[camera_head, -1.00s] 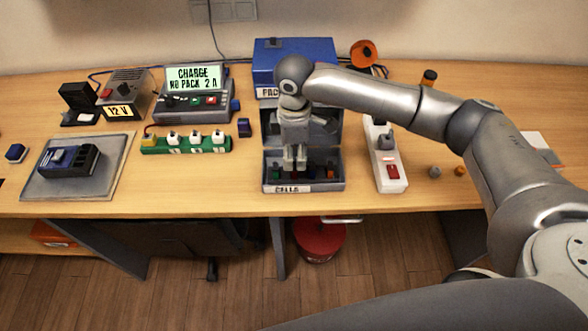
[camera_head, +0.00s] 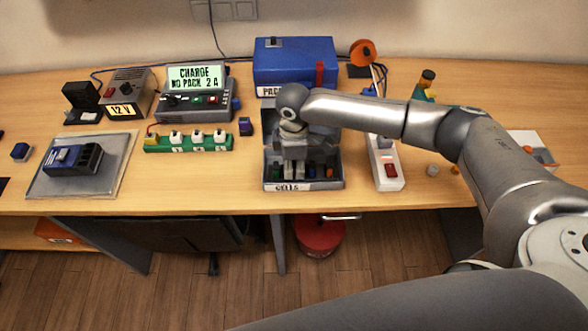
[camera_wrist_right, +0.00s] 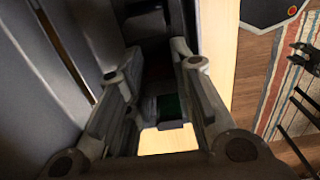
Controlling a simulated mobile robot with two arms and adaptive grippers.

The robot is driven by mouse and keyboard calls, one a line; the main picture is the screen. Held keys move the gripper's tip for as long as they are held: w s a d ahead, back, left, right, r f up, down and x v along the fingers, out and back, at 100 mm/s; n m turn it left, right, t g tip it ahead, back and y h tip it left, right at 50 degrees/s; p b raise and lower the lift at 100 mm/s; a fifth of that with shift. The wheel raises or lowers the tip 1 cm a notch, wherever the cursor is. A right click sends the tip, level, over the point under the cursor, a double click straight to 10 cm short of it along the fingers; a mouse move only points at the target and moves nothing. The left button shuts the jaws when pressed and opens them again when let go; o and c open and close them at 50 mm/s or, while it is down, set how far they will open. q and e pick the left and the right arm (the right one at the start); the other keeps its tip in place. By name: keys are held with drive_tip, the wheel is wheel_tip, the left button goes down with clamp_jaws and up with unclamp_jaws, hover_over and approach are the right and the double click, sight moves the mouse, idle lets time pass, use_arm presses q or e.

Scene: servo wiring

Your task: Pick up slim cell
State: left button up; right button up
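The grey cell case (camera_head: 332,184), labelled CELLS, stands open near the table's front edge. Several small cells sit in it, among them a green one (camera_head: 307,171) and an orange-red one (camera_head: 329,173). Which of them is the slim cell I cannot tell. My right gripper (camera_head: 294,170) points down into the case, and its fingers hide part of the inside. In the right wrist view the fingers (camera_wrist_right: 158,105) stand apart, with a dark green piece (camera_wrist_right: 172,107) visible in the gap; I see no grip on it. My left gripper is not in view.
A blue box (camera_head: 296,62) stands behind the case. A white power strip (camera_head: 389,180) lies close to its right. A green strip with several white pieces (camera_head: 187,143) and the charger (camera_head: 195,93) are on the left.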

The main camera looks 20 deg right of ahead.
drive_tip(key=shift+r, duration=0.15)
drive_tip(key=shift+r, duration=0.25)
wheel_tip(320, 180, up, 2)
drive_tip(key=shift+r+b, duration=0.1)
drive_tip(key=shift+b, duration=0.2)
drive_tip(key=s+a+r+b, duration=0.3)
drive_tip(key=s+a+r, duration=0.5)
drive_tip(key=s+r, duration=0.2)
drive_tip(key=shift+s+b, duration=0.35)
drive_tip(key=shift+s, duration=0.35)
